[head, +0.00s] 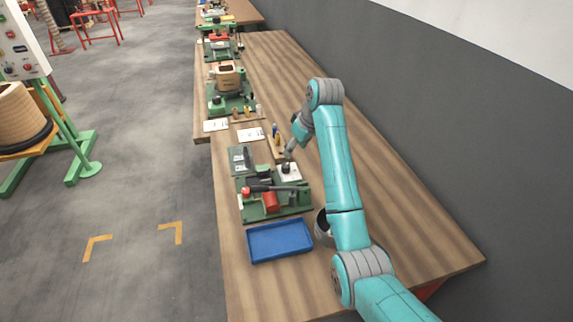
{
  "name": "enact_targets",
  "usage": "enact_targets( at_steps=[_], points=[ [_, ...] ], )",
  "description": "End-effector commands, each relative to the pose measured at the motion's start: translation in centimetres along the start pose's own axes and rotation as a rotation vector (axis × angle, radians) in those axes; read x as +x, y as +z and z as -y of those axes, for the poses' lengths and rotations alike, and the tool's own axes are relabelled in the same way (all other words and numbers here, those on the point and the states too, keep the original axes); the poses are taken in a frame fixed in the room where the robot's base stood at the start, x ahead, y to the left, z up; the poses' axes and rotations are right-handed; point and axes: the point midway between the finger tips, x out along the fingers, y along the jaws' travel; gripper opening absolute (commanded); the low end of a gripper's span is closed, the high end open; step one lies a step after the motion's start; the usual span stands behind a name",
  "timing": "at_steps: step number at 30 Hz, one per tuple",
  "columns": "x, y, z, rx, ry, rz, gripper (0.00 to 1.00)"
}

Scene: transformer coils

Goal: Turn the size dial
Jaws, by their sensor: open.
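A small white block with a dark round knob on top, which looks like the size dial (286,169), sits on the wooden bench beside the green machine. My gripper (288,156) points down right above the knob. It is small in the picture, and I cannot tell whether its fingers touch the knob or stay just above it. My gripper is open, with its finger gap hard to make out at this size. The dial's markings are too small to read.
A green machine (252,208) with a black lever and red parts stands just in front of the dial. A blue tray (280,241) lies nearer. White cards (251,134) and a wound coil (227,76) are farther back. The bench's right side is clear, beside a grey wall.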

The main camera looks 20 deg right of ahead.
Motion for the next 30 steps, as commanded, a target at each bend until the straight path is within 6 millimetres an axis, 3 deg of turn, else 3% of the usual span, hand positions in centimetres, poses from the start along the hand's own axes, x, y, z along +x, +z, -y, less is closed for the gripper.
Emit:
enact_targets(
  at_steps=[18, 30],
  points=[
    [9.2, 0.1, 0.0, -0.002, -0.002, 0.003, 0.59],
    [10.6, 0.0, 0.0, -0.003, -0.001, 0.001, 0.59]
  ],
)
